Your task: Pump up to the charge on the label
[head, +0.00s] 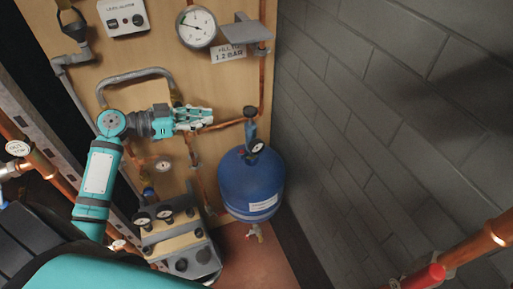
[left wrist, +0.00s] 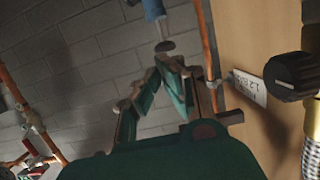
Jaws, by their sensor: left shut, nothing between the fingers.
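A round white gauge (head: 196,27) is on the wooden board in the head view; its scale is too small to read. Below and right of it is a white label (head: 229,54) that appears to read 1.2 BAR; the label also shows, turned, in the left wrist view (left wrist: 250,88). A blue vessel (head: 248,190) hangs low at the right, with a small dark gauge (head: 257,147) at its top. My left gripper (head: 210,119) is shut and empty, in front of the board, left of the copper pipe above the vessel. Its fingers (left wrist: 160,75) show in the left wrist view. My right gripper is not in view.
A black knob (left wrist: 290,76) and a braided hose (left wrist: 312,145) are close at the right in the left wrist view. A grey bracket (head: 245,31) juts out above the label. A unit with dials (head: 178,240) stands below. A block wall (head: 390,120) bounds the right.

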